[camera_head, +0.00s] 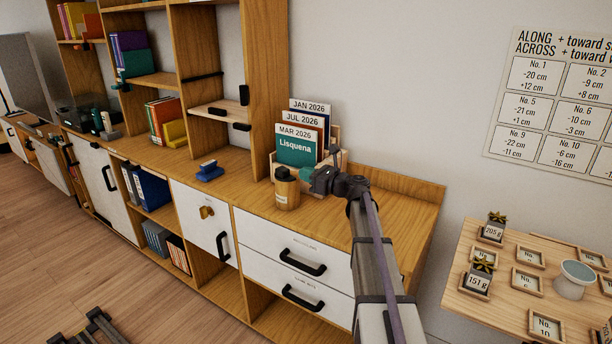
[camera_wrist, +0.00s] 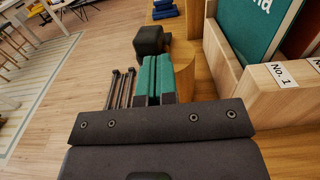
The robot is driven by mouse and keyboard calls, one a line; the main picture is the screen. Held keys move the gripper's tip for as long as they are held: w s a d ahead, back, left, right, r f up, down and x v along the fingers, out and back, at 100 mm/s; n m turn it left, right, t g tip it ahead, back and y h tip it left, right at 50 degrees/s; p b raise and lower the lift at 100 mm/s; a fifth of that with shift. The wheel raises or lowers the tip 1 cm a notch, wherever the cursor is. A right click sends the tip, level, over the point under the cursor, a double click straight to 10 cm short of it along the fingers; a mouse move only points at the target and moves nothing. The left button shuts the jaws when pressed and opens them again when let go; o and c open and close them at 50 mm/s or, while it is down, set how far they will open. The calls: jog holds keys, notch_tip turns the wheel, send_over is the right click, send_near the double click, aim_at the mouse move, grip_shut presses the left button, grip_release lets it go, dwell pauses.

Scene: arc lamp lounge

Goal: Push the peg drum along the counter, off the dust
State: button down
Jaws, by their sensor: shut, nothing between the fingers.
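The peg drum (camera_head: 287,194) is a wooden cylinder with a black knob on top. It stands upright on the wooden counter (camera_head: 340,206), left of and in front of the file holder. In the wrist view the drum (camera_wrist: 184,66) shows just beyond and to the right of my fingertips, with its dark knob at upper left. My gripper (camera_head: 304,174) is shut and empty, its teal fingertips (camera_wrist: 156,62) close to the drum's right side in the head view. I cannot tell whether they touch it. I cannot make out the dust on the counter.
A wooden holder (camera_wrist: 275,88) labelled No. 1 with upright calendar files (camera_head: 298,148) stands right behind my gripper. A blue block stack (camera_head: 209,171) lies farther left on the counter. The counter between it and the drum is clear. Drawers (camera_head: 290,258) with black handles are below.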

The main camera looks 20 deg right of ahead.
notch_tip(320, 180, up, 11)
jog(key=p, duration=0.9)
jog(key=f+b+x, duration=0.1)
jog(key=x, duration=2)
jog(key=s+a+f+n+g+h+p, duration=0.1)
jog(key=s+a+f+n+g, duration=0.25)
jog(key=s+n, duration=0.55)
jog(key=s+a+f+n+g, duration=0.3)
jog(key=s+f+n+g, duration=0.2)
jog(key=s+n, duration=0.45)
jog(key=s+a+f+n+g+h+p, duration=0.1)
jog(key=s+n+g+h+p, duration=0.1)
jog(key=s, duration=1.4)
jog(key=s+a+f+n+g+h+p, duration=0.1)
jog(key=s+n+g+h+p, duration=0.2)
jog(key=s, duration=1.3)
jog(key=shift+s+a+f+n+g+h, duration=0.25)
jog(key=shift+n+g+h, duration=0.5)
jog(key=shift+n+h, duration=1.7)
